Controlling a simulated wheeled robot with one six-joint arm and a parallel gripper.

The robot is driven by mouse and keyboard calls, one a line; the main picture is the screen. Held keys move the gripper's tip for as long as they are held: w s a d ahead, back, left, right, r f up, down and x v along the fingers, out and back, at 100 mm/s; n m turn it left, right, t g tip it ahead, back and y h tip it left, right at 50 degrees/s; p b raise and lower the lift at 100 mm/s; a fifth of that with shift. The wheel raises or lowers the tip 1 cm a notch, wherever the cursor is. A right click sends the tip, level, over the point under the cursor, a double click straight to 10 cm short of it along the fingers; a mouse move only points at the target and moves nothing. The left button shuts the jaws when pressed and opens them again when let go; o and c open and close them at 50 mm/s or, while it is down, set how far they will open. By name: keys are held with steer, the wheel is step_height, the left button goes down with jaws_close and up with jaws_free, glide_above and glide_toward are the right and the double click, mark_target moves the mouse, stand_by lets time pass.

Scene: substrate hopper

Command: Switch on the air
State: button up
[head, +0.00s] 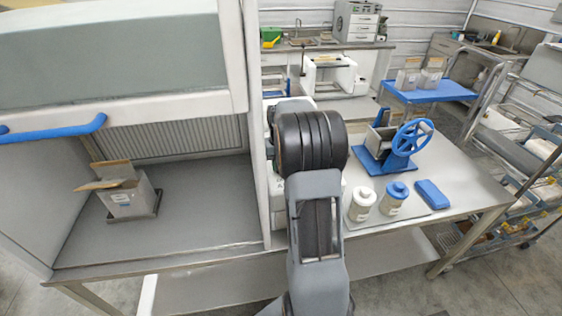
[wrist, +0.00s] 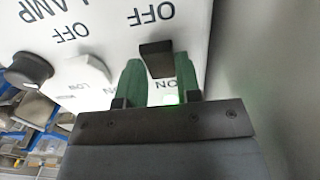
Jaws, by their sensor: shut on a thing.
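A white panel (wrist: 110,25) in the wrist view carries printed words, among them LAMP, OFF and ON. A black switch (wrist: 156,58) sticks out of it, with OFF on one side and ON on the other. My gripper (wrist: 158,72) has its two green fingers on either side of this switch and is shut on it. A white switch (wrist: 92,68) and a black round knob (wrist: 29,70) sit to the left. I cannot see the word AIR. In the head view, my arm hides the gripper and the panel face.
A cabinet with a blue-handled sash (head: 60,128) stands left, with an open box (head: 131,196) inside. On the right bench are a hopper with a blue wheel (head: 412,137), a white jar (head: 361,205), a blue-lidded jar (head: 393,200) and a blue block (head: 432,194).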

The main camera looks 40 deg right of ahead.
steer(key=o, duration=0.9)
step_height(320, 180, up, 14)
steer(key=shift+f+b, duration=0.1)
steer(key=shift+b, duration=0.75)
steer(key=shift+d, duration=0.1)
